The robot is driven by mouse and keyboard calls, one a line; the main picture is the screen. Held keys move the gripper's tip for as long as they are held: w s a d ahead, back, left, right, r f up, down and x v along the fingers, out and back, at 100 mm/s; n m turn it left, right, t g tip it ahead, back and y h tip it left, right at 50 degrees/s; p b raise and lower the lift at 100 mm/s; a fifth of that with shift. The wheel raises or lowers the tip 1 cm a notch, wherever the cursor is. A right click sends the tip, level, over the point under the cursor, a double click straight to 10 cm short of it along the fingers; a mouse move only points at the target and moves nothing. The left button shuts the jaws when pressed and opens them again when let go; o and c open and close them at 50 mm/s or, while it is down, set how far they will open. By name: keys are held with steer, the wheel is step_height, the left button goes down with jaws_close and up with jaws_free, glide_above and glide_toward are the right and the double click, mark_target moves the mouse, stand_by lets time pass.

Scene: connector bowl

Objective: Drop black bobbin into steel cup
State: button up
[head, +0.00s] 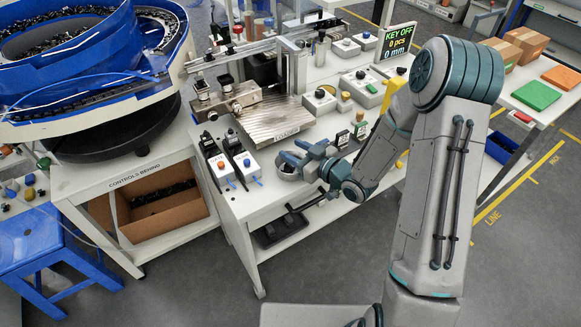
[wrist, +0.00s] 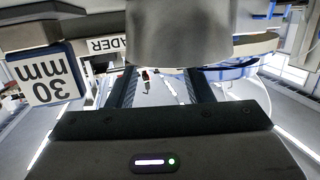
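The steel cup (head: 287,175) is at the front edge of the white bench, left of my wrist in the head view. My gripper (head: 298,157) is right at it, with its fingers over or beside the rim. In the wrist view a large grey rounded body, which looks like the cup (wrist: 180,38), hides the fingertips. The two dark fingers of my gripper (wrist: 158,88) stand apart there. Whether anything is between the hidden tips cannot be seen. I cannot make out the black bobbin.
A metal loader fixture (head: 270,115) stands behind the cup. Two small black-handled gate units (head: 240,158) stand to the left. Small label blocks (head: 343,139) stand to the right; a 30 mm block (wrist: 45,75) shows in the wrist view. Bare bench lies around the cup.

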steer(key=b+v, duration=0.1)
steer(key=v, duration=1.2)
steer(key=shift+s+d, duration=0.25)
steer(key=shift+s, duration=0.05)
steer(key=w+d+r+m+g+h, duration=0.2)
steer(key=d+r+m+h, duration=0.3)
steer(key=d+h, duration=0.6)
steer(key=s+a+r+m+g, duration=0.2)
steer(key=s+r+g, duration=0.1)
steer(key=s, duration=0.6)
steer(key=s+a+r+m+g+h+p, duration=0.1)
steer(key=s+a+r+m+g, duration=0.1)
steer(key=s, duration=0.7)
step_height(320, 180, up, 3)
steer(key=shift+a+f+m+g, duration=0.15)
steer(key=shift+a+m+g, duration=0.3)
steer(key=shift+a, duration=0.35)
